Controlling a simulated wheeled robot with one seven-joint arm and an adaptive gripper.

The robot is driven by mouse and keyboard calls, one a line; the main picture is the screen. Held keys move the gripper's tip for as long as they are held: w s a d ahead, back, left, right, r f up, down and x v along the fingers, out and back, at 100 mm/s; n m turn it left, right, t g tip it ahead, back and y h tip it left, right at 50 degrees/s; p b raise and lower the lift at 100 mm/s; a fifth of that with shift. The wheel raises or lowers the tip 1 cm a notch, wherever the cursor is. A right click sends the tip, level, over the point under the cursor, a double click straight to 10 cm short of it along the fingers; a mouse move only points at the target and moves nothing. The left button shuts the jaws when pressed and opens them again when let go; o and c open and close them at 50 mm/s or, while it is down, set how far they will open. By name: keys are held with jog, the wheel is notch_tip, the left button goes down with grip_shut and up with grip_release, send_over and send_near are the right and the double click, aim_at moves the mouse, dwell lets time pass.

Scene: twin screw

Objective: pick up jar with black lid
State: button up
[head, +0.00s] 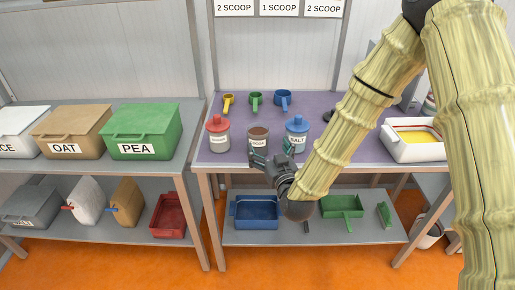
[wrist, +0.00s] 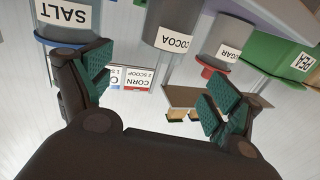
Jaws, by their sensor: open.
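The cocoa jar (head: 258,140) stands upright on the purple table top between two other jars. Its top looks dark brown; I cannot tell whether that is a lid or contents. No clearly black lid shows on a jar. In the wrist view, which is upside down, the cocoa jar (wrist: 172,22) shows above and between my fingers, apart from them. My gripper (head: 273,158) is open and empty, in front of the cocoa and salt jars near the table's front edge. Its two green-padded fingers are spread wide in the wrist view (wrist: 158,92).
A red-lidded jar (head: 218,135) stands left of the cocoa, a blue-lidded salt jar (head: 297,136) right. Yellow, green and blue scoops lie behind. A dark object (head: 328,115) is partly hidden by my arm. A white tray (head: 413,145) sits right; bins fill the shelves.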

aim_at(263, 137)
jog(key=p+x, duration=0.1)
jog(key=x, duration=0.5)
jog(key=shift+r, duration=0.1)
jog(key=shift+f+p+x, duration=0.1)
jog(key=shift+p+x, duration=0.25)
jog(key=shift+x, duration=0.75)
jog(key=shift+f+p+x, duration=0.15)
jog(key=shift+p+x, duration=0.15)
jog(key=shift+x, duration=0.85)
jog(key=shift+a, duration=0.1)
jog(key=c, duration=1.2)
